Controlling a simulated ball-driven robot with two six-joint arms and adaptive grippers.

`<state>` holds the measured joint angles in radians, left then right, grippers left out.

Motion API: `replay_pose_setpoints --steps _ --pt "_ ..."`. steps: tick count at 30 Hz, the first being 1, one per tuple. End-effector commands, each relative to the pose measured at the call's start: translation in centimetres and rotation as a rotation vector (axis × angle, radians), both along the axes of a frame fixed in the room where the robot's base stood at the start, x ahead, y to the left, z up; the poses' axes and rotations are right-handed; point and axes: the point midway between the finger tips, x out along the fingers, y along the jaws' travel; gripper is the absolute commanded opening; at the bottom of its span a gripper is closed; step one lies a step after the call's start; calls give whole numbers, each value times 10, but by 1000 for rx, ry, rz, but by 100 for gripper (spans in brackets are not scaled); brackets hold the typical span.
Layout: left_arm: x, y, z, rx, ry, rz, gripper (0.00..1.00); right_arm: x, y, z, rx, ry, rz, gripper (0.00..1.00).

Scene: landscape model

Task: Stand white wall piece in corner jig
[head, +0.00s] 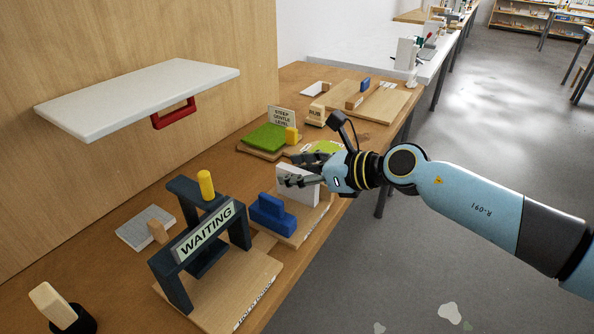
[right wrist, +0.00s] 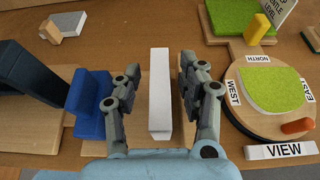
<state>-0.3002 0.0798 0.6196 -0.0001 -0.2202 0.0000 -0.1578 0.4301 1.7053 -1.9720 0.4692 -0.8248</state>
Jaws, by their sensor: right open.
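The white wall piece (head: 298,187) stands upright on a wooden board (head: 312,222). In the right wrist view the wall piece (right wrist: 160,95) is seen edge-on from above, between my fingers. The blue corner jig (head: 270,214) is on the same board, to the left of the wall piece. In the right wrist view the jig (right wrist: 90,105) is just left of my left-hand finger. My right gripper (head: 292,177) is open around the wall piece's upper part. In the right wrist view a gap shows on each side between wall piece and gripper (right wrist: 160,72).
A dark arch with a WAITING sign (head: 206,232) stands left of the jig. A round board with a green patch (right wrist: 270,88) lies close on the other side. A white shelf with a red handle (head: 140,97) juts from the wooden wall above.

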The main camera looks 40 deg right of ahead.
Motion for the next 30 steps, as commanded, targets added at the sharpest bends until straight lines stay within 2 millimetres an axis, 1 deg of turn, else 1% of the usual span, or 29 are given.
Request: replay_pose_setpoints --steps 2,5,8,18,21,25,26,28,29,30 --pt "0 0 0 0 0 0 23 0 0 -1 0 1 0 42" --pt "1 0 3 0 -1 0 23 0 0 4 0 1 0 42" --pt "1 0 5 0 -2 0 23 -10 -5 7 -3 3 1 42" --pt "3 -1 16 0 -5 0 23 -75 -31 36 -6 6 5 42" --pt "3 -1 18 0 -6 1 23 -90 -37 42 -4 6 4 42" --pt "3 0 18 0 -6 1 23 -99 -41 47 -1 4 1 42" --pt "3 0 18 0 -6 1 23 -101 -43 46 4 6 -4 42" --pt "3 0 18 0 -6 1 23 -102 -52 38 53 29 -53 42" --pt "3 0 18 0 -6 1 23 -102 -59 30 97 50 -96 42" --pt "3 0 18 0 -6 1 23 -103 -72 14 179 86 -177 42"
